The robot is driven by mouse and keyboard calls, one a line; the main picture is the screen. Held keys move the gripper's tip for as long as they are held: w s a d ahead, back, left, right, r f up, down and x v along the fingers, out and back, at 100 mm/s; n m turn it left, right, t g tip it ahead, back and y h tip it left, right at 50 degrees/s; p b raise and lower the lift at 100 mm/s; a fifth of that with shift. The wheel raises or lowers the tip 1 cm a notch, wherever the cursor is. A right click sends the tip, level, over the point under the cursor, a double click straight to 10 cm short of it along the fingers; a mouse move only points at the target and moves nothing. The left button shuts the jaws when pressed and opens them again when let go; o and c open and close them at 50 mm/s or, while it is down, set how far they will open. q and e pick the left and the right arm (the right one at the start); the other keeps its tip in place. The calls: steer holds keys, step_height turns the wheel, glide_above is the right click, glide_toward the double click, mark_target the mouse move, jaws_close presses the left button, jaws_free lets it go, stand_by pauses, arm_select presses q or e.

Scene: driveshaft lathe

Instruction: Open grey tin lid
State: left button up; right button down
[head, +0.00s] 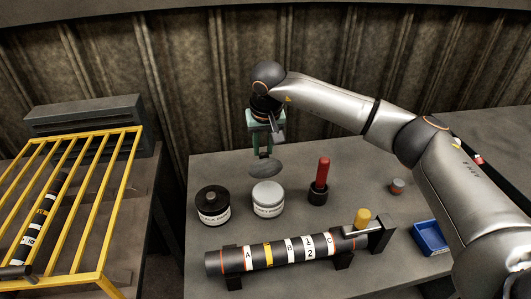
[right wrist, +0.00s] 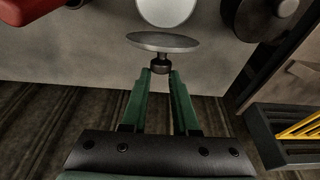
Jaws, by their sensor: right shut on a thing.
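The grey tin (head: 268,200) stands upright on the table, with a pale round top and a white label. The grey lid (head: 264,168), a thin disc with a dark knob, is in the air above and behind the tin, apart from it. My right gripper (head: 262,151) is shut on the knob from above. In the right wrist view, the gripper (right wrist: 160,72) has the knob at its fingertips, and the lid (right wrist: 163,42) is seen nearly edge-on. The tin's pale top (right wrist: 166,9) shows beyond it, partly cut off. My left gripper is in neither view.
A black tin (head: 212,206) stands left of the grey tin. A red-handled tool (head: 322,172) stands in a black holder at right. A labelled driveshaft (head: 285,252) lies in front on supports. A blue tray (head: 430,238) is at right. A yellow rack (head: 127,165) is at left.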

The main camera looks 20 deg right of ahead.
steer(key=shift+w+d+f, duration=0.1)
steer(key=shift+w+d, duration=0.05)
steer(key=shift+w, duration=0.2)
steer(key=c, duration=1.5)
jaws_free()
steer(key=shift+w+f, duration=0.15)
steer(key=o, duration=0.4)
steer(key=shift+s, duration=0.25)
steer(key=shift+c, duration=0.2)
steer(key=o, duration=0.5)
steer(key=d+b+v, duration=0.1)
steer(key=v, duration=1.1)
steer(key=shift+a+r, duration=0.35)
steer(key=shift+a, duration=0.2)
steer(key=shift+c, duration=0.2)
